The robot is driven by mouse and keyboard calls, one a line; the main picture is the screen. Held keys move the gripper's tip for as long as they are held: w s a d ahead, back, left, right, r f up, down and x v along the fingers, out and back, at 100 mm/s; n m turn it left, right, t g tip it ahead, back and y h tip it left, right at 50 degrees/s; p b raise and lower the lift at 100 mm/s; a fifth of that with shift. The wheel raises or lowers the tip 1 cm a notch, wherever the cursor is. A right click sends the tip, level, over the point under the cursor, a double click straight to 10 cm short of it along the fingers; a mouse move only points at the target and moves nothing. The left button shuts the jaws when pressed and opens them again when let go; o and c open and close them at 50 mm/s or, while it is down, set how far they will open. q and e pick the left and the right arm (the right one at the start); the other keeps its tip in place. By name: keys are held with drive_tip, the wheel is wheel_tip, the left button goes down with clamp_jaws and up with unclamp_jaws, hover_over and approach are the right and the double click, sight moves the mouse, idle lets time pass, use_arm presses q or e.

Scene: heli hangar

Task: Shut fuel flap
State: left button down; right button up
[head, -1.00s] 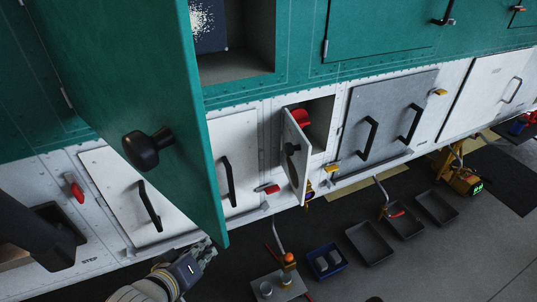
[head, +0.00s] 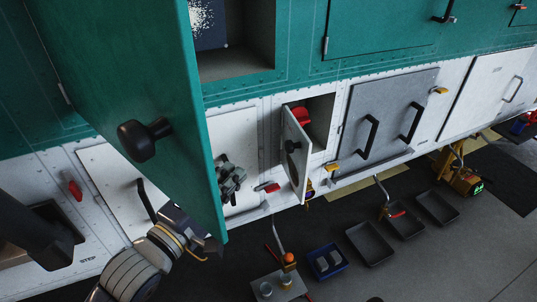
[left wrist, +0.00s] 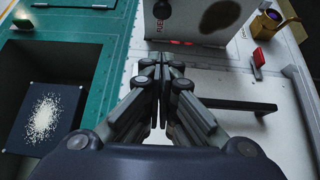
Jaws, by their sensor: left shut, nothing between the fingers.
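The fuel flap (head: 294,158) is a small white door with a black knob, standing open from its recess in the white lower panel. A red cap (head: 301,117) shows in the recess behind it. In the left wrist view the flap (left wrist: 187,30) is at the top, ahead of the fingers, with its knob and part of some red lettering visible. My left gripper (head: 234,175) is shut and empty, left of the flap and apart from it, partly hidden by the large green door. Its closed fingers fill the middle of the left wrist view (left wrist: 163,65). My right gripper is not seen.
The large open green door (head: 150,90) hangs between the head camera and my left arm. A black bar handle (left wrist: 235,104) is right of the fingers. A red latch (head: 267,187) sits left of the flap. Trays (head: 370,243) and a blue bin (head: 326,262) lie below.

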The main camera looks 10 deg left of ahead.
use_arm(q)
drive_tip(key=w+d+p, duration=0.3)
drive_tip(key=w+d, duration=0.4)
drive_tip(key=shift+w, duration=0.35)
drive_tip(key=shift+a, duration=0.1)
